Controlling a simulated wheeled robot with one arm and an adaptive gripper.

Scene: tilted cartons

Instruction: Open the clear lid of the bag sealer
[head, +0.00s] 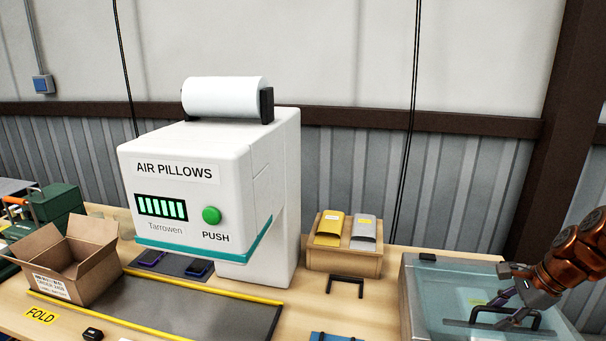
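The bag sealer (408,301) stands at the lower right of the head view, cut off by the bottom edge. Its clear, bluish lid (448,283) lies flat over the top, apparently closed. A dark bar-shaped handle (537,321) shows at the lid's front part. My gripper (494,306) reaches in from the right, with its fingers pointing down and left at the handle. The fingers overlap the handle in this view. I cannot tell whether they touch it or are closed around it.
A white air pillow machine (270,190) with a green button stands in the middle. A wooden box of yellow and grey packets (345,262) and a black bracket (346,280) sit left of the sealer. An open carton (75,260) stands at the far left.

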